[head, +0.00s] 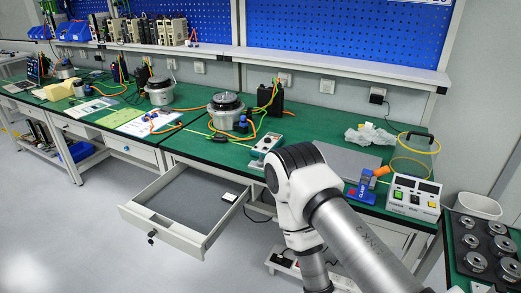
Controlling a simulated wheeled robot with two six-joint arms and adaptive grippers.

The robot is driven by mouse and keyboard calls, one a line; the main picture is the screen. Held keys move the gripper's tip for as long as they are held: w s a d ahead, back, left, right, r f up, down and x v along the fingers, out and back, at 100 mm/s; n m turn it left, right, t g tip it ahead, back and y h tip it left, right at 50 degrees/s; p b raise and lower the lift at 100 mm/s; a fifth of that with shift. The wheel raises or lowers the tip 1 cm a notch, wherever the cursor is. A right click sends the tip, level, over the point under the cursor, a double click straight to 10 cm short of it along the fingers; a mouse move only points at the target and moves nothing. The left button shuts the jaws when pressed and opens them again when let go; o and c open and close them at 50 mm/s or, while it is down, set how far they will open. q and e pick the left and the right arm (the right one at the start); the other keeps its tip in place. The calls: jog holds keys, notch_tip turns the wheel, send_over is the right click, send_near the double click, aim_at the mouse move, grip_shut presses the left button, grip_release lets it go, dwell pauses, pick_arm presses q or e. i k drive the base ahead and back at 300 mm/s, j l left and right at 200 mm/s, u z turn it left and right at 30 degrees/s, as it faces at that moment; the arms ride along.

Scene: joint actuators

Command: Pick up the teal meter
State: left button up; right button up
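My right arm comes in from the lower right, bends in front of the bench and runs down out of the picture. Its gripper is below the frame and hidden. My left arm and gripper do not show.
The open drawer (160,218) juts from the green bench (200,142). Round motors (226,111) with orange cables stand along it. A button box (413,197), a blue-orange tool (365,188) and a grey plate (347,162) are at right. A dark rack (461,240) stands lower right.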

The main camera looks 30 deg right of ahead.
aim_at(260, 148)
jog(key=i+l+z, duration=0.3)
jog(key=i, duration=0.2)
jog(key=i+l+z, duration=0.3)
jog(key=i, duration=0.25)
jog(key=j, duration=0.1)
